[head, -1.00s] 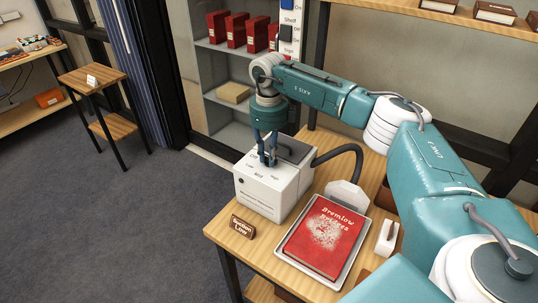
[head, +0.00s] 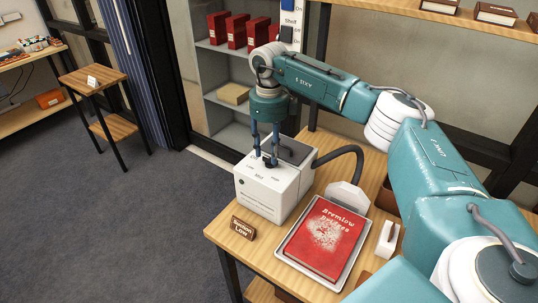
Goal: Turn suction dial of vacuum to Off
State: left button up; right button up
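The white vacuum box (head: 262,198) stands on the wooden table, with its suction dial (head: 268,160) on top. Small labels such as Low, Mid and High surround the dial. The dial is small and partly hidden by my fingers, so I cannot tell where it points. My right gripper (head: 265,157) points down just over the top of the box. Its two blue fingers are spread, one to each side of the dial, with a gap between them. I cannot tell whether a fingertip touches the dial. My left gripper is not in view.
A grey hose (head: 340,152) runs from the box to a pale nozzle (head: 346,194). A red book (head: 322,238) lies in a tray. A "Suction Low" sign (head: 242,228) stands at the table's left edge. A white-handled brush (head: 388,238) lies right of the tray. Shelves stand behind.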

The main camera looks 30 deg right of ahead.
aim_at(269, 159)
notch_tip(269, 159, up, 9)
jog(key=shift+r, duration=0.2)
dwell(0.5)
